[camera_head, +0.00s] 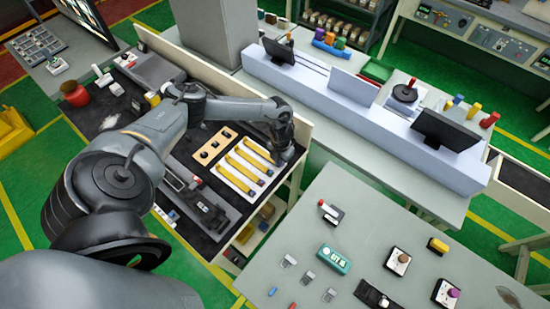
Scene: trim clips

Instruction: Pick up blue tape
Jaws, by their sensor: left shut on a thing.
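My left gripper (280,157) points down at the right edge of the dark work mat, beside a white board (230,180) with yellow strips (245,162). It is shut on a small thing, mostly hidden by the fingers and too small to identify. I cannot make out a blue tape for certain. A small blue piece (272,292) lies at the left edge of the front grey table, apart from my gripper. My right gripper is not in view.
A wooden board with black knobs (211,146) lies left of my gripper. A raised wooden rim (301,135) stands close on its right. The front table (420,235) holds a teal-green meter (333,259) and several small parts. A pale blue long housing (360,100) stands behind.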

